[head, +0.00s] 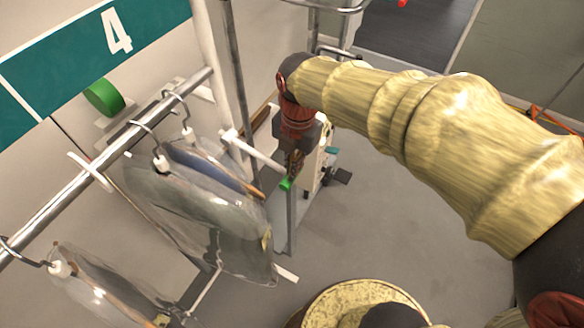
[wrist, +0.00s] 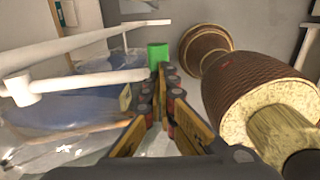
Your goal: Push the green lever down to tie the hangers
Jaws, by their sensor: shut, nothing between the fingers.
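The green lever end (head: 286,184) is a small green block right at the tips of my gripper (head: 293,170) in the head view. In the wrist view the green lever (wrist: 158,54) appears just beyond and slightly left of the tips of my gripper (wrist: 166,75). The fingers are shut with nothing between them. I cannot tell whether the tips touch the lever. Hangers (head: 163,163) carry clothes in clear plastic covers (head: 220,225) on the metal rail (head: 120,145), left of my gripper. The lever's mount is mostly hidden.
A white rod (head: 255,152) reaches out close to my gripper's left; white rods (wrist: 80,85) also show in the wrist view. A large green round knob (head: 103,97) sits on the wall near the number 4 sign (head: 117,32). The grey floor (head: 385,225) at right is open.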

